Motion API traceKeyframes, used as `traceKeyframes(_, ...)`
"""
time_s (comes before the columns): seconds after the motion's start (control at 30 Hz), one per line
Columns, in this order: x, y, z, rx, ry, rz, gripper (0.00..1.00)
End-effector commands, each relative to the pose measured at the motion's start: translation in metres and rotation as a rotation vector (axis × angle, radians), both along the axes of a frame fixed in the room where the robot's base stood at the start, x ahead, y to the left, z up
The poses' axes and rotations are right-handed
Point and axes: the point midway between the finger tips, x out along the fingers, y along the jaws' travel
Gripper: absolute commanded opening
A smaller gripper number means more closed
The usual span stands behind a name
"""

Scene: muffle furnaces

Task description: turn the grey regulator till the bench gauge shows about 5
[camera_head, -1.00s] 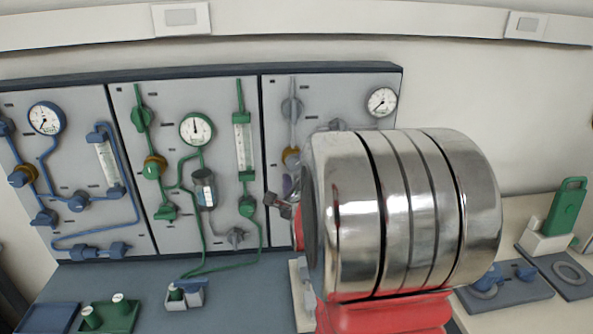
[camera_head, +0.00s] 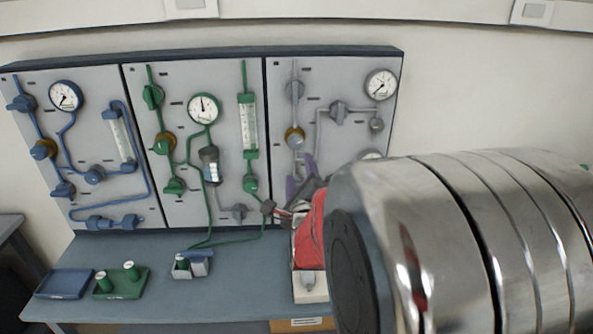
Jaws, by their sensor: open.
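Blue (camera_head: 85,215) and green (camera_head: 205,220) panels stand to the left, with valves and gauges. On the bench are a blue tray (camera_head: 62,284), a green tray (camera_head: 122,290) and a small grey holder (camera_head: 205,262). My arm blocks the lower right.

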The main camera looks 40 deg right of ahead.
Motion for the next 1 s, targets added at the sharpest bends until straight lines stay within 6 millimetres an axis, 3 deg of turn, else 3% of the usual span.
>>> traceKeyframes(0.37,-0.0012,-0.0012,0.0006,-0.059,0.039,-0.003,0.54)
traceKeyframes(1.0,-0.0032,-0.0019,0.0009,-0.781,0.534,0.000,0.54)
